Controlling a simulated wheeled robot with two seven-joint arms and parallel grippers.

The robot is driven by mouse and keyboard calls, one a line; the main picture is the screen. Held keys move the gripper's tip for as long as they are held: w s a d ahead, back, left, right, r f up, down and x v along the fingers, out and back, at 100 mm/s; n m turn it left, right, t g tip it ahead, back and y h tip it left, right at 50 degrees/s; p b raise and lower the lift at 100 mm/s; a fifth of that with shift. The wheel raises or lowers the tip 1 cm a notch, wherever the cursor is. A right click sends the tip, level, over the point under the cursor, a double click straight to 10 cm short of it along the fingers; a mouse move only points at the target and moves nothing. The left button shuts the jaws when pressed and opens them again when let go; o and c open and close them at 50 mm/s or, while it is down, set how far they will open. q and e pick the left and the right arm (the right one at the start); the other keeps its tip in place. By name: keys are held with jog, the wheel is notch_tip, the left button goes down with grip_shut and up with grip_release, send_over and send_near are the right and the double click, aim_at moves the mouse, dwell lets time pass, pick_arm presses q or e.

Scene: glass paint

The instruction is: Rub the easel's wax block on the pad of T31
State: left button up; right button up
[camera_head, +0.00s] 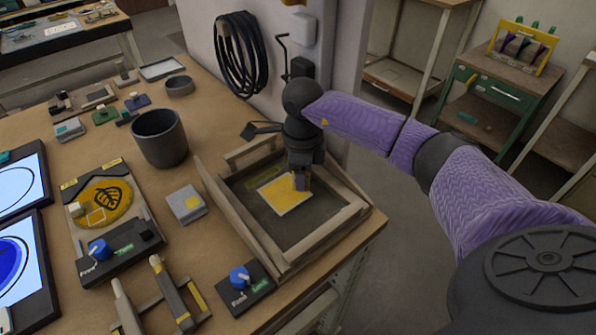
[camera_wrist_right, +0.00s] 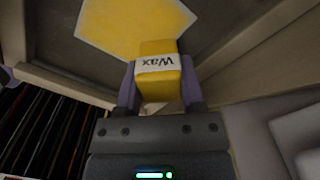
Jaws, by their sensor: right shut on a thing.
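My right gripper (camera_head: 301,182) reaches down into a wooden-framed tray (camera_head: 227,229) near the table's right end. In the right wrist view its purple fingers (camera_wrist_right: 158,92) are shut on a yellow block with a white "Wax" label (camera_wrist_right: 158,64). In the head view the fingers mostly hide this block. A yellow pad with a pale edge (camera_head: 282,197) lies on the tray's dark bed, just below the fingers. The pad also shows beyond the block in the right wrist view (camera_wrist_right: 118,25). I cannot tell whether block and pad touch. No T31 mark is readable. My left gripper is not in view.
A dark grey pot (camera_head: 160,138) stands left of the tray. A board with a round yellow piece (camera_head: 103,198) lies farther left.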

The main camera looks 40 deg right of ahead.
notch_tip(320, 180, up, 3)
jog(key=shift+r+p, duration=0.15)
jog(key=shift+p, duration=1)
notch_tip(320, 180, up, 2)
jog(key=shift+d+r+p, duration=0.1)
jog(key=shift+d+p, duration=0.05)
jog(key=shift+p, duration=0.8)
jog(key=shift+r+p, duration=1)
jog(key=shift+r, duration=0.3)
jog(key=shift+f, duration=0.1)
